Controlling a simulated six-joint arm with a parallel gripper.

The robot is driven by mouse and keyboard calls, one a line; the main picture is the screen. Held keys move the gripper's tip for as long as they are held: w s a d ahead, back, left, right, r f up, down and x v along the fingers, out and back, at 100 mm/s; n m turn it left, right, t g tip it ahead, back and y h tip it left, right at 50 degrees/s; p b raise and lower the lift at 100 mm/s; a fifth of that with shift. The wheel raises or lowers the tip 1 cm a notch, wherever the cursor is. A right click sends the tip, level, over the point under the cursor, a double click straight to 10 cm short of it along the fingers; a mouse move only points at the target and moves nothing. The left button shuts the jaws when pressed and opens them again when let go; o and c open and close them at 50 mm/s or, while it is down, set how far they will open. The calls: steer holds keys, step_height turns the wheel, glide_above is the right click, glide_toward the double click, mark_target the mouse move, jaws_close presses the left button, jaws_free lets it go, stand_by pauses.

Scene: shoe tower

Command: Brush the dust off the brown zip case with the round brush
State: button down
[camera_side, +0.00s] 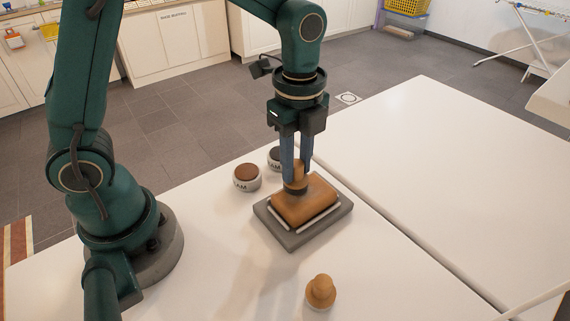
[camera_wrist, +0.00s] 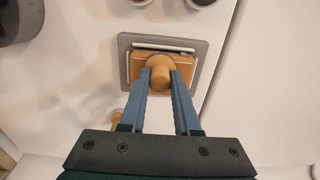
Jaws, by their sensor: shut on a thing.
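The brown zip case (camera_side: 308,203) lies on a grey tray (camera_side: 291,239) with pale rails along its edges. In the wrist view the case (camera_wrist: 136,68) is partly hidden by the brush and my fingers. My gripper (camera_side: 297,176) points down and is shut on the wooden knob of the round brush (camera_side: 296,186). The brush's knob (camera_wrist: 161,75) shows between the fingertips in the wrist view. The brush's dark lower part is at the case's back left end and appears to touch its top. I cannot make out dust on the case.
A second wooden-knobbed piece (camera_side: 320,291) stands on the white table in front of the tray. Two small labelled round tins, one brown-topped (camera_side: 246,178) and one dark-topped (camera_side: 275,158), stand behind the tray. A gap (camera_side: 415,251) separates this table from a clear one at right.

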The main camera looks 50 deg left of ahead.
steer(key=shift+w+d, duration=0.45)
steer(key=shift+d, duration=1.55)
steer(key=shift+a, duration=1.8)
steer(key=shift+a+r, duration=0.1)
steer(key=shift+a, duration=0.15)
steer(key=shift+r, duration=3.95)
